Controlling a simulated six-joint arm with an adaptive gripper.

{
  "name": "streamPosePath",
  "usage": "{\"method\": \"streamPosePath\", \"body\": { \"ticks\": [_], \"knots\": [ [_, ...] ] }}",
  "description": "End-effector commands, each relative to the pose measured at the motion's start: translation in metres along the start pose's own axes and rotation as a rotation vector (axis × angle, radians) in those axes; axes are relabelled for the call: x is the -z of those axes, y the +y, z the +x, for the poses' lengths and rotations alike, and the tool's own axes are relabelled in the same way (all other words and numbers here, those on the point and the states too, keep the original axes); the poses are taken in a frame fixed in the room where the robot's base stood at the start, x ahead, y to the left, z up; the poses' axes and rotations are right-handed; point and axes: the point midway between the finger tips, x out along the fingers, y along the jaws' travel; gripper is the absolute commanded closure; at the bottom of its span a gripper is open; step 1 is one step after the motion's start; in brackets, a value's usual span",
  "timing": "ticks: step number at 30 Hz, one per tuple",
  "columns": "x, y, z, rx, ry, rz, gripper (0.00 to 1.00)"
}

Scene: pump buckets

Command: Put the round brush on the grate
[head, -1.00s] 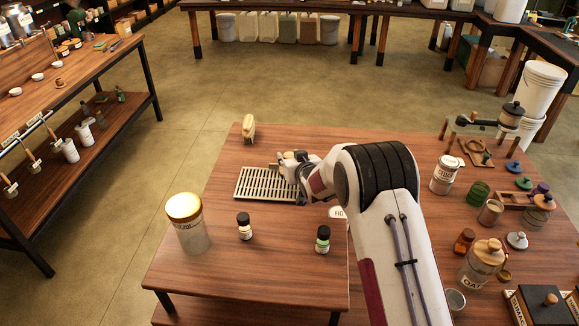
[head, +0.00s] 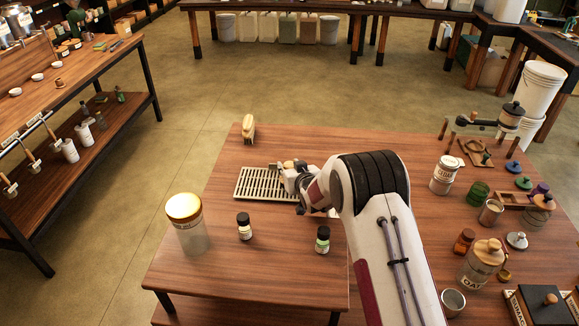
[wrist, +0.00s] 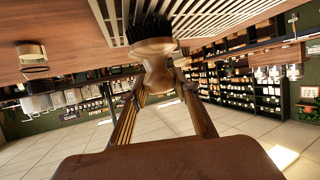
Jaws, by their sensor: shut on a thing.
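The round brush (wrist: 155,55) has a pale wooden handle and a ring of dark bristles. My gripper (wrist: 158,90) is shut on its handle in the wrist view. The bristles point toward the slatted grate (wrist: 200,20) and overlap it there; I cannot tell whether they touch. In the head view the pale metal grate (head: 258,184) lies on the brown table. My gripper (head: 282,168) is low at its back right corner, and the brush is mostly hidden there by the gripper and arm.
A tan brush-like object (head: 248,128) stands behind the grate. Jars and lids crowd the right side.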

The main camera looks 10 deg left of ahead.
Motion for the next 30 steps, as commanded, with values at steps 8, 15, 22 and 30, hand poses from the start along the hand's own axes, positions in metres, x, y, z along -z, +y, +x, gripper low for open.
{"method": "streamPosePath", "body": {
  "ticks": [8,15,22,30],
  "knots": [
    [-0.003,0.0,0.001,0.0,0.0,0.0,0.53],
    [-0.002,0.0,0.001,0.0,0.0,0.0,0.53],
    [0.0,0.0,0.0,0.0,0.001,0.0,0.53],
    [0.001,0.0,-0.012,0.0,0.0,0.0,0.53]
  ]
}}
